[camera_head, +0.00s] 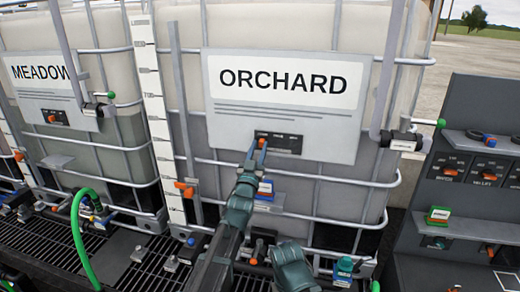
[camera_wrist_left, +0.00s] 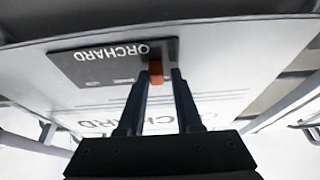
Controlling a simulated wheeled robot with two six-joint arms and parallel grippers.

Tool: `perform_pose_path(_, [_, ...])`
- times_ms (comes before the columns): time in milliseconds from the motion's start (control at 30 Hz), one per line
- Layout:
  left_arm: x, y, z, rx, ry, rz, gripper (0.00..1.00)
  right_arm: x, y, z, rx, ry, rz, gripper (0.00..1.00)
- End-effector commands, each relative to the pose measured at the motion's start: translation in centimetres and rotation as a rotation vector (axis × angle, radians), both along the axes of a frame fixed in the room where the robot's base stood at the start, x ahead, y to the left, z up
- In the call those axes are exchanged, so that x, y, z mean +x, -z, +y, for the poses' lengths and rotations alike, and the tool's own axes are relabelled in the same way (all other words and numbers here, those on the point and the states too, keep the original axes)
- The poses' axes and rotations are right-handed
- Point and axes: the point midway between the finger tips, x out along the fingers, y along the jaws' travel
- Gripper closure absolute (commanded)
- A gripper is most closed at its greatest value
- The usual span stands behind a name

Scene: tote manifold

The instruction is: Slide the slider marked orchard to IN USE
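The ORCHARD panel (camera_head: 340,125) is a pale sign on the front of the middle tote. Its small dark slider plate (camera_head: 288,144) has tiny labels, too small to read. The orange slider knob (camera_head: 262,143) sits toward the plate's left end. My left gripper (camera_head: 256,152) reaches up to it from below. In the left wrist view, the plate (camera_wrist_left: 95,66) appears upside down, and the orange knob (camera_wrist_left: 155,72) lies between the two fingertips, closer to the left one. A narrow gap shows beside the other finger, so the gripper looks open.
A MEADOW panel (camera_head: 45,85) with its own slider is on the tote at left. A dark control console (camera_head: 470,185) stands at right. Metal cage bars cross the tote. A green hose (camera_head: 80,235) and several small fittings lie on the black grating below.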

Motion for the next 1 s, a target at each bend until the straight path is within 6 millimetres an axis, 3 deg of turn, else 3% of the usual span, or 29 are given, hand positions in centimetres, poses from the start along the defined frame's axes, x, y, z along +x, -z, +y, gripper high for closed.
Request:
perform_pose_path(33, [0.0,0.0,0.0,0.0,-0.001,0.0,0.58,0.0,0.0,0.0,0.0,0.0,0.0,1.0])
perform_pose_path(100, [0.0,0.0,0.0,0.0,0.0,0.0,0.47,0.0,0.0,0.0,0.0,0.0,0.0,1.0])
perform_pose_path(567, [-0.7,0.4,0.0,0.001,0.002,0.0,0.47,0.0,0.4,0.0,0.0,-0.001,0.0,1.0])
perform_pose_path(767, [-3.1,1.5,0.5,0.001,0.002,0.0,0.47,0.0,1.4,0.0,0.0,-0.003,0.0,1.0])
perform_pose_path(1000, [-7.7,3.5,1.4,0.001,0.001,0.0,0.47,0.0,3.5,0.0,-0.001,-0.007,0.0,1.0])
